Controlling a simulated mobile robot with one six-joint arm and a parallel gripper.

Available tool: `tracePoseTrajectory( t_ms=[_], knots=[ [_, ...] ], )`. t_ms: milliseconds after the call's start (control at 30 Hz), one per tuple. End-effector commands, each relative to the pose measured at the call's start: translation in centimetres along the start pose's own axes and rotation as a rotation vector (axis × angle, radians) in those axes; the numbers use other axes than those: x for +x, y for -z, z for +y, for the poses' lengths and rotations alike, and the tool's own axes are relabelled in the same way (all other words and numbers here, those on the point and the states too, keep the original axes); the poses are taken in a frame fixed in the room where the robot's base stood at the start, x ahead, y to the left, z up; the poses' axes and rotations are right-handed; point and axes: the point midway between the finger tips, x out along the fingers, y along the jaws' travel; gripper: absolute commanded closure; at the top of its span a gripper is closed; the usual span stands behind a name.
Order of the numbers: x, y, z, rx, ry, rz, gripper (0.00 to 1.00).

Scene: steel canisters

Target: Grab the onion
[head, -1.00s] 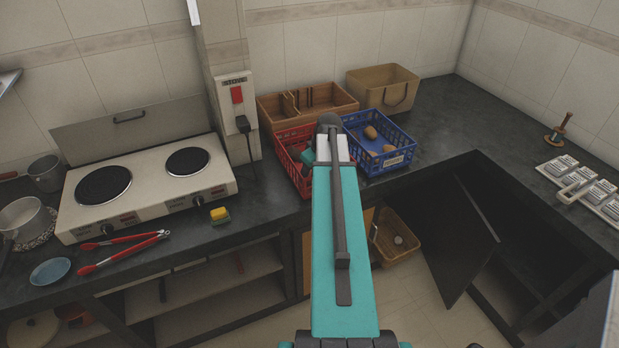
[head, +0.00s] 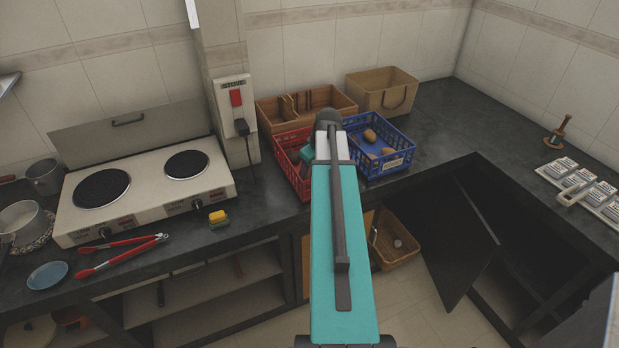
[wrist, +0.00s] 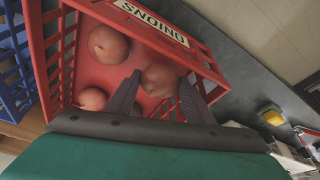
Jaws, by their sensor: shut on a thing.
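The red crate (head: 290,176) labelled ONIONS stands on the dark counter. In the wrist view, its rim (wrist: 205,61) and red floor show around several round, pinkish onions. My gripper (wrist: 160,78) reaches into the crate with its two dark fingers on either side of one onion (wrist: 159,78), shut on it. Other onions lie on the crate floor at the upper left (wrist: 108,44) and lower left (wrist: 92,98). Part of another onion shows behind the gripper's edge. In the head view my teal arm hides most of the gripper and the onions.
A blue crate (head: 378,164) with brown items stands right beside the red one. A wooden divided box (head: 335,98) and a tan basket (head: 393,91) stand behind. Left are a sponge (head: 219,218), red tongs (head: 122,256) and a hotplate (head: 150,205). A cupboard door (head: 462,240) hangs open.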

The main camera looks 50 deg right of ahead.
Motion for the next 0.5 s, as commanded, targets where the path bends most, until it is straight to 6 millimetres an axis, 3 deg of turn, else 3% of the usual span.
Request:
tracePoseTrajectory(
  t_ms=[500],
  knots=[
    [-6.9, 2.2, 0.1, 0.001, -0.002, 0.002, 0.77]
  ],
)
